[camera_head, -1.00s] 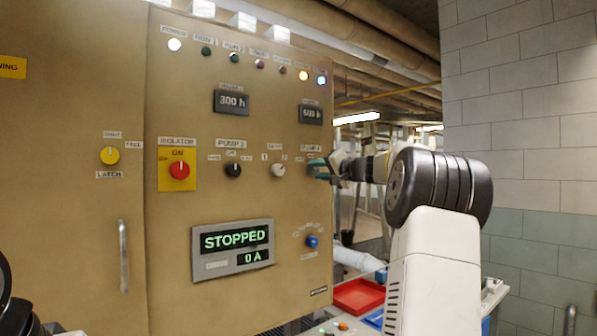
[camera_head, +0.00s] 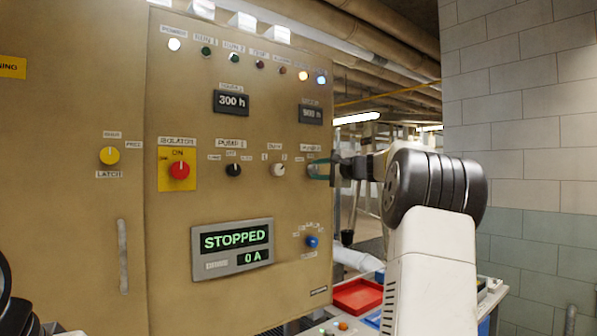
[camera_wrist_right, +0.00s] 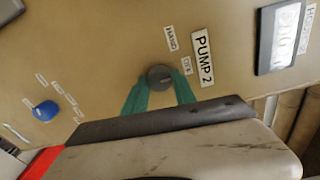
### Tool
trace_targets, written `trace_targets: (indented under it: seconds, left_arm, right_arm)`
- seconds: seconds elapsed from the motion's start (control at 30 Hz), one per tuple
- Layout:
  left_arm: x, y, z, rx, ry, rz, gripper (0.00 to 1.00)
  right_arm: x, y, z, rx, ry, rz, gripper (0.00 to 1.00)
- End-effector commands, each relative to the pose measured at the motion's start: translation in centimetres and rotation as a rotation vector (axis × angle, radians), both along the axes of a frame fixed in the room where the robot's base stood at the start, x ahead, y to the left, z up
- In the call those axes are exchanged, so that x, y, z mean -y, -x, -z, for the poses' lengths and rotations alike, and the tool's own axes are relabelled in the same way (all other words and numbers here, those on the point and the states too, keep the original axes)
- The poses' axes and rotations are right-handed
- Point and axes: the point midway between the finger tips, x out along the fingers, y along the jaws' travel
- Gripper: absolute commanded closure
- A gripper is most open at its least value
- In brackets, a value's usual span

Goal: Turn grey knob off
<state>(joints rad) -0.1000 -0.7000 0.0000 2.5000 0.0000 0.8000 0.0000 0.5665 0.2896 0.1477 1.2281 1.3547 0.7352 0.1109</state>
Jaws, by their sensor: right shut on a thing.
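The grey knob (camera_wrist_right: 159,77) is a small round dark grey knob on the tan panel, beside the PUMP 2 label (camera_wrist_right: 203,58) in the right wrist view. My right gripper (camera_wrist_right: 159,86) has its two green fingers on either side of this knob and is shut on it. Small labels reading HAND (camera_wrist_right: 171,38) and OFF (camera_wrist_right: 187,65) sit near the knob. My left gripper is not in view.
A pale knob (camera_head: 278,170) sits just left of my right gripper, with a black PUMP 1 knob (camera_head: 233,170) and a red isolator knob (camera_head: 180,170) farther left. A blue knob (camera_head: 312,241) is below. The display (camera_head: 233,248) reads STOPPED, 0 A.

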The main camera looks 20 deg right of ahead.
Motion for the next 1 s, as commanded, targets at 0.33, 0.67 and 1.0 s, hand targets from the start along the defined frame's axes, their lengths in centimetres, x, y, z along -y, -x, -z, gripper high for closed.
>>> trace_targets:
  seconds: [0.33, 0.67, 1.0]
  left_arm:
    - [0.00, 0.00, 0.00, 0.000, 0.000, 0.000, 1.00]
    - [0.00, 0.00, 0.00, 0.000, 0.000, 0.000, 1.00]
    - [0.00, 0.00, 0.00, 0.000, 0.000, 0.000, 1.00]
  right_arm:
    - [0.09, -0.01, 0.16, -0.022, -0.054, 0.001, 1.00]
    - [0.09, -0.01, 0.19, -0.022, -0.055, 0.001, 0.66]
    - [0.04, -0.01, 0.07, -0.020, -0.055, 0.000, 0.46]
